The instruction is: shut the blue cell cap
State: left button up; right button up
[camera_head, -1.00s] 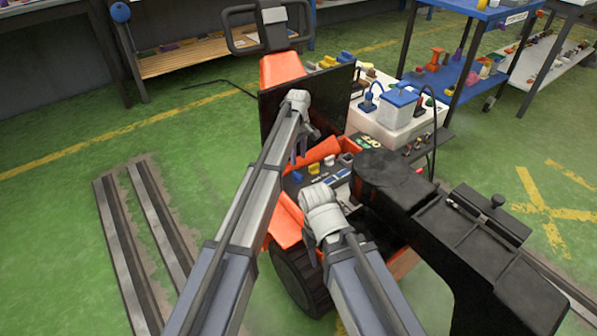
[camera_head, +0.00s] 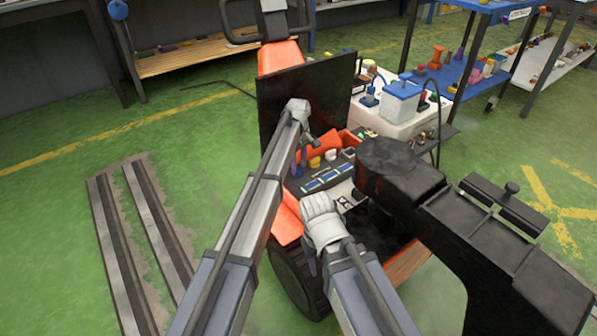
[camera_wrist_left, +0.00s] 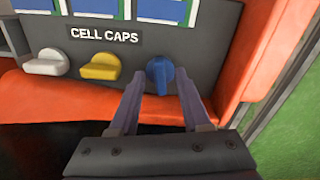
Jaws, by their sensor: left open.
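The blue cell cap (camera_wrist_left: 160,75) is a knob on the grey panel under the CELL CAPS label. Its grip stands upright in the left wrist view, while the yellow cap (camera_wrist_left: 100,67) and white cap (camera_wrist_left: 47,63) lie sideways. My left gripper (camera_wrist_left: 160,82) is open, with one fingertip on each side of the blue cap. I cannot tell whether they touch it. In the head view my left gripper (camera_head: 299,160) is at the panel, small and partly hidden by its wrist. My right arm's wrist (camera_head: 322,218) hangs in front of the orange machine; its jaws are not clear.
An orange rim (camera_wrist_left: 60,107) borders the panel near my left fingers. Blue-and-white cells (camera_wrist_left: 160,10) sit above the label. A black upright panel (camera_head: 305,100) stands behind the machine. A black arm-like part (camera_head: 400,180) and a white box (camera_head: 403,100) are to the right.

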pick_arm(q)
jog(key=shift+f, duration=0.15)
jog(key=shift+c, duration=0.2)
grip_shut()
dwell(0.4)
